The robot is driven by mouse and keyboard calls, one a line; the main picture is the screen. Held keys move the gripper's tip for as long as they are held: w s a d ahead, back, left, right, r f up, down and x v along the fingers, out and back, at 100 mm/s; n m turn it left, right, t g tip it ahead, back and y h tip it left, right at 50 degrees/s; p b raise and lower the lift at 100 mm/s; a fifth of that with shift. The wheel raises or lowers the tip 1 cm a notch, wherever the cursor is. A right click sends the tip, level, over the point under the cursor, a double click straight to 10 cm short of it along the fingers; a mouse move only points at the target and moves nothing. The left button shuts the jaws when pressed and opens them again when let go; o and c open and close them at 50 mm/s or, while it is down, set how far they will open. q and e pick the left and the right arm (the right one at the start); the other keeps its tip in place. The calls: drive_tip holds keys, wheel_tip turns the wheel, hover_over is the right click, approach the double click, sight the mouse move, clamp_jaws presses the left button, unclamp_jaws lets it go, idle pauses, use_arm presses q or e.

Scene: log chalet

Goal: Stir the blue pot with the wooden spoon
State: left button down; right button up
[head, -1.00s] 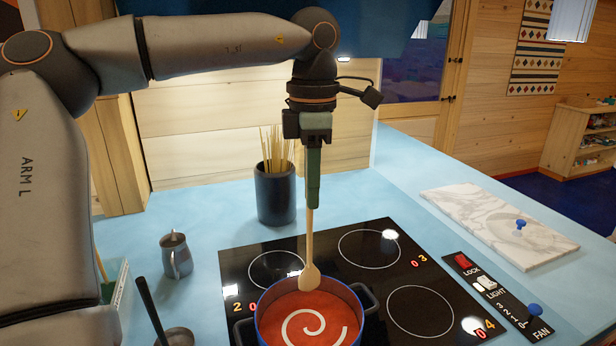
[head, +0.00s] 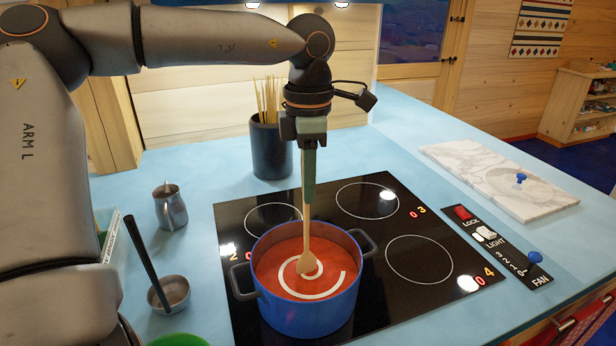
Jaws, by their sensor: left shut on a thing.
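The blue pot (head: 309,311) stands on the front left part of the black cooktop. It holds red soup with a white swirl. The wooden spoon (head: 307,225) hangs upright, bowl end down, over the middle of the pot. Its bowl is at the soup near the middle of the swirl; I cannot tell how deep it reaches. My left gripper (head: 309,185) is above the pot, pointing down, shut on the spoon's handle. My right gripper is not in view.
A dark holder (head: 271,150) with thin sticks stands behind the cooktop (head: 405,215). A metal jug (head: 170,207) and a ladle (head: 168,293) are left of it. A marble board (head: 495,180) and a control panel (head: 495,245) are on the right.

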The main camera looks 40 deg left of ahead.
use_arm(q)
drive_tip(key=shift+f+b, duration=1.45)
drive_tip(key=shift+f, duration=0.9)
